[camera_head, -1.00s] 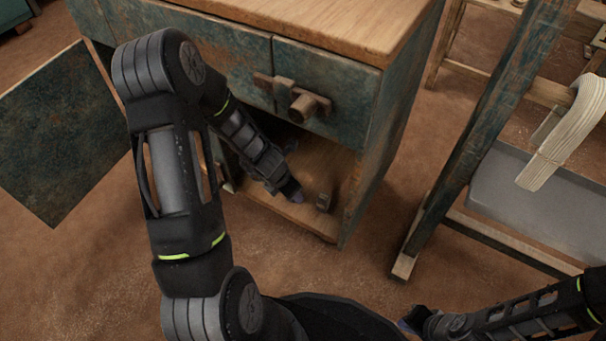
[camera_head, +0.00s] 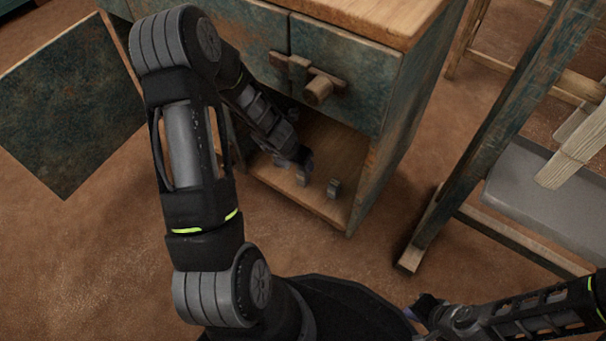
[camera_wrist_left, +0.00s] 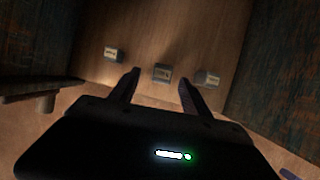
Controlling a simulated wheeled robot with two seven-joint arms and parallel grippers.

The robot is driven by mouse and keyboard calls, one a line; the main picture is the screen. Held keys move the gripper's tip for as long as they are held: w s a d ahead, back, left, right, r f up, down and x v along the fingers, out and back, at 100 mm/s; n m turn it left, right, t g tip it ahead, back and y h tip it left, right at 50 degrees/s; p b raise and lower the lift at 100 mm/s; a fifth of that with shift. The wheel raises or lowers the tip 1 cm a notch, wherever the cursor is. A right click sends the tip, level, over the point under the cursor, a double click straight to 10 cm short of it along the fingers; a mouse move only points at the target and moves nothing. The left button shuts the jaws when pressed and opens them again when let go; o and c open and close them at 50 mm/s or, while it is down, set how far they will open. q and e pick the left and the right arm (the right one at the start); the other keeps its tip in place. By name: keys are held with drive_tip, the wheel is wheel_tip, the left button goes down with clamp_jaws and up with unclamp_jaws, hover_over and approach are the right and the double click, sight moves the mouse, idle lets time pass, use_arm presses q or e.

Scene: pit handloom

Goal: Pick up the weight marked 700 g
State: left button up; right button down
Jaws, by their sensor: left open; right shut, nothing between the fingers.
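Three small grey weights stand in a row on the cabinet's wooden floor in the left wrist view: one at left (camera_wrist_left: 114,54), one in the middle (camera_wrist_left: 162,73) and one at right (camera_wrist_left: 208,78). Each has a pale label too small to read, so I cannot tell which is 700 g. In the head view one weight (camera_head: 333,188) stands clear near the front edge, and another (camera_head: 302,177) is just by my left gripper (camera_head: 300,160). My left gripper (camera_wrist_left: 160,82) is open and empty, the middle weight showing between its fingertips. My right gripper (camera_head: 412,313) is shut and empty, low at the right.
The blue-green cabinet (camera_head: 335,75) has side walls and a drawer with a wooden latch (camera_head: 318,90) above my left gripper. Its open door (camera_head: 70,120) is at left. A loom post (camera_head: 500,140) stands at right. Bare floor lies between.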

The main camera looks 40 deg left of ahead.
sight(303, 174)
use_arm(q)
drive_tip(key=shift+f, duration=0.1)
drive_tip(key=b+x, duration=0.1)
drive_tip(key=x, duration=0.2)
drive_tip(key=b+x, duration=0.1)
drive_tip(key=shift+d+f+b, duration=0.25)
drive_tip(key=shift+b, duration=0.1)
drive_tip(key=shift+w+f, duration=0.2)
drive_tip(key=shift+f, duration=0.1)
drive_tip(key=shift+c, duration=0.2)
clamp_jaws()
drive_tip(key=shift+r, duration=0.1)
idle(0.9)
